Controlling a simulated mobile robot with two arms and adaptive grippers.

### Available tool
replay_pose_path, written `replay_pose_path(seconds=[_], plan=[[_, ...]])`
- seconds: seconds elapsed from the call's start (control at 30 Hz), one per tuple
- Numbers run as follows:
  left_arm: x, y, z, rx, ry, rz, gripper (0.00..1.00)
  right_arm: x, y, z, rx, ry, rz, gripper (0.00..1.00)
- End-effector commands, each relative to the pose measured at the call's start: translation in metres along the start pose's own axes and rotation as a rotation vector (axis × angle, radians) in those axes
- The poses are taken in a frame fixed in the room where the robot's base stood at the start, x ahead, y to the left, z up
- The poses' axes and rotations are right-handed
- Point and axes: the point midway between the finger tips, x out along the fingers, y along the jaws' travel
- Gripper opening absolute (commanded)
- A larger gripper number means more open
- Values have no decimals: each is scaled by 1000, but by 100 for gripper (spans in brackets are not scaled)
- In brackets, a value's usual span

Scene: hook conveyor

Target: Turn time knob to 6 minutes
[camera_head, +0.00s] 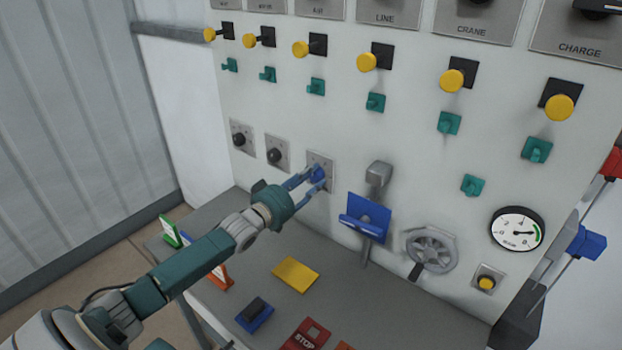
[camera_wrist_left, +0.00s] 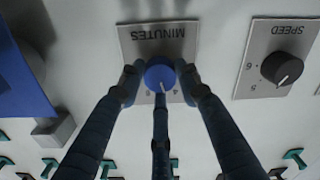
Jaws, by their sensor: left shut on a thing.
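The time knob is a blue round knob (camera_wrist_left: 160,77) on a metal plate marked MINUTES (camera_wrist_left: 160,40), upside down in the left wrist view. Its white pointer line is near the numeral 4 there. In the head view the blue knob (camera_head: 318,174) sits on its plate at the panel's lower middle. My left gripper (camera_head: 310,182) reaches it from the lower left. In the left wrist view the fingers (camera_wrist_left: 160,82) are closed around the knob, one on each side and one below. My right gripper is not in view.
A black SPEED knob (camera_wrist_left: 282,68) is beside the MINUTES plate. In the head view, a blue tray-like holder (camera_head: 366,217) and a grey handwheel (camera_head: 431,250) are to the right. A grey shelf (camera_head: 330,300) below carries a yellow block (camera_head: 296,274) and a red STOP piece (camera_head: 307,336).

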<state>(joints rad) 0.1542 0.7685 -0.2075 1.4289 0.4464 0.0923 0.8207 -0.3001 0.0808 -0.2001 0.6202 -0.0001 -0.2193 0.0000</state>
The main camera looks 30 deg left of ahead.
Motion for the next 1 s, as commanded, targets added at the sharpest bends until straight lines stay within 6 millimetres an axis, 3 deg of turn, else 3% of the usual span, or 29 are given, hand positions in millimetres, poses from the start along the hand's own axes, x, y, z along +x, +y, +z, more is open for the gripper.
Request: replay_pose_path(seconds=[0.03,0.6,1.0], plan=[[1,0,-9,46,13,2,7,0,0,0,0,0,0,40],[2,5,-10,548,19,2,7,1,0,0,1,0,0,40],[2,7,-10,724,21,3,7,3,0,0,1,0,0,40]])
